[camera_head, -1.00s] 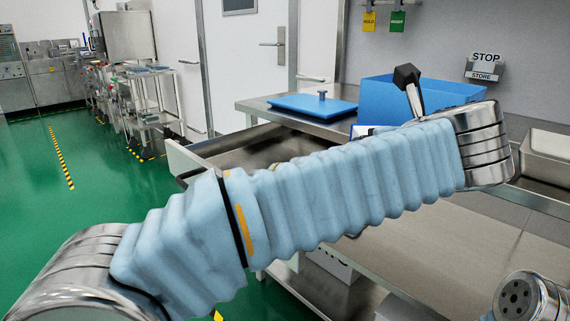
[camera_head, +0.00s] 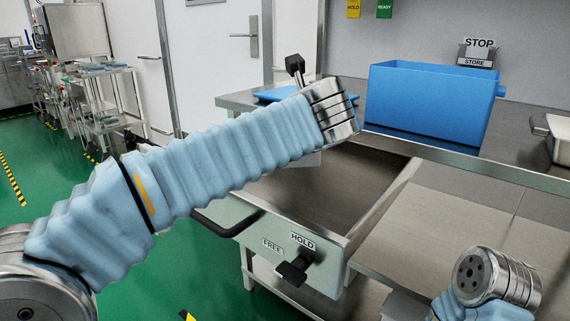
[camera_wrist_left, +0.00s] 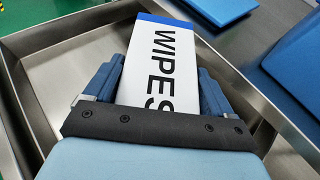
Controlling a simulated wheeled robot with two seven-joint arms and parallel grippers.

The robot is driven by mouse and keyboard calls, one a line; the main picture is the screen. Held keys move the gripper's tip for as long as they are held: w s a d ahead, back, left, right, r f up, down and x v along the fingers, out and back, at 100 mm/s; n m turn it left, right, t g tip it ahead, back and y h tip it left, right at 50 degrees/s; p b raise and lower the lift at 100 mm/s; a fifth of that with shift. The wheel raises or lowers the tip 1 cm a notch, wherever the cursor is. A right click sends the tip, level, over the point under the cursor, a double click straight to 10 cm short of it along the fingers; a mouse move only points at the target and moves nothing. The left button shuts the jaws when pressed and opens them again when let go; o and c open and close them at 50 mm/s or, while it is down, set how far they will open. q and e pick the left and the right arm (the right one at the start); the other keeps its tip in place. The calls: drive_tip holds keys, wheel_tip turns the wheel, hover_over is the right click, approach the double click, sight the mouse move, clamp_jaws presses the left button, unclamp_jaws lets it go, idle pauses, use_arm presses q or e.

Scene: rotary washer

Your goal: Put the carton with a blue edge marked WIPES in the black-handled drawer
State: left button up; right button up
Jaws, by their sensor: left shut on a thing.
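The white carton with a blue edge, marked WIPES (camera_wrist_left: 165,65), stands out between the fingers of my left gripper (camera_wrist_left: 157,90) in the left wrist view. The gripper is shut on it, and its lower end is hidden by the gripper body. Behind it lies the bare metal inside of the open drawer, which also shows in the head view (camera_head: 350,185). The drawer has a black handle (camera_head: 225,222) on its pale front. In the head view my left arm hides the gripper and most of the carton. My right gripper is not in view.
A black knob (camera_head: 294,268) sits on the drawer front beside HOLD and FREE labels. A blue lid (camera_head: 275,94) lies partly behind my left arm.

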sight(312, 160)
use_arm(q)
drive_tip(key=f, duration=0.1)
drive_tip(key=w+a+f, duration=0.1)
drive_tip(key=w+f, duration=0.1)
drive_tip(key=shift+a+f+b, duration=0.1)
drive_tip(key=shift+a+b, duration=0.15)
drive_tip(key=shift+b, duration=0.15)
drive_tip(key=f, duration=0.1)
drive_tip(key=f+b, duration=0.1)
drive_tip(key=f, duration=0.1)
drive_tip(key=f+b, duration=0.1)
drive_tip(key=shift+w+a+f, duration=0.25)
drive_tip(key=shift+w+a, duration=0.1)
drive_tip(key=shift+w, duration=0.05)
drive_tip(key=shift+r, duration=0.15)
drive_tip(key=o, duration=1.1)
drive_tip(key=shift+s+d+r, duration=0.1)
drive_tip(key=shift+s, duration=0.2)
drive_tip(key=p+v, duration=0.1)
drive_tip(key=v, duration=1)
drive_tip(key=shift+s, duration=0.25)
